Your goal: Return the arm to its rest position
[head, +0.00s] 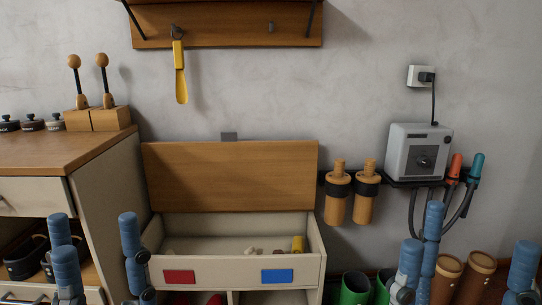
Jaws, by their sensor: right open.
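My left gripper (95,245) is at the lower left of the head view, with blue padded fingers pointing up. Its fingers stand apart and nothing shows between them. It is in front of the cabinet and the left end of the open chest. My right gripper (470,256) is at the lower right, also with blue fingers pointing up and spread wide. No held object shows between them. The lower parts of both grippers are cut off by the bottom edge, and the arms behind them are hardly seen.
A chest (226,271) with its wooden lid (230,177) raised holds several small things. A wooden-topped cabinet (60,150) stands left. A grey box (418,151) and two orange-brown bottles (337,205) are on the right wall. Green and brown tubes (355,288) stand low right.

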